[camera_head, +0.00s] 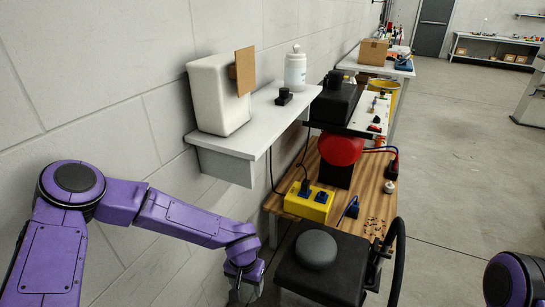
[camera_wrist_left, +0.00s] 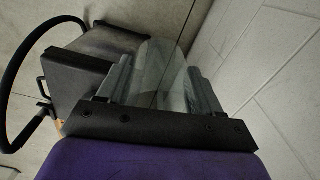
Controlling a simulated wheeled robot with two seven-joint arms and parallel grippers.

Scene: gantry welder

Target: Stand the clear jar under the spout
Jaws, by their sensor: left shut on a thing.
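My left gripper (camera_head: 243,287) hangs low at the bottom edge of the head view, between the wall and the black machine. In the left wrist view the left gripper (camera_wrist_left: 160,78) is shut on the clear jar (camera_wrist_left: 159,62), a see-through rounded piece between the two grey fingers. I cannot make out the jar in the head view. I cannot clearly identify a spout; a white bottle (camera_head: 295,68) with a narrow top stands on the wall shelf. Part of my right arm shows at the lower right, but its gripper is out of view.
The white shelf (camera_head: 245,122) holds a white rounded box (camera_head: 219,95). Below are a wooden bench (camera_head: 372,190), a yellow socket box (camera_head: 309,203) and a black machine (camera_head: 322,262) with a round grey pad and a black hose. Open floor lies to the right.

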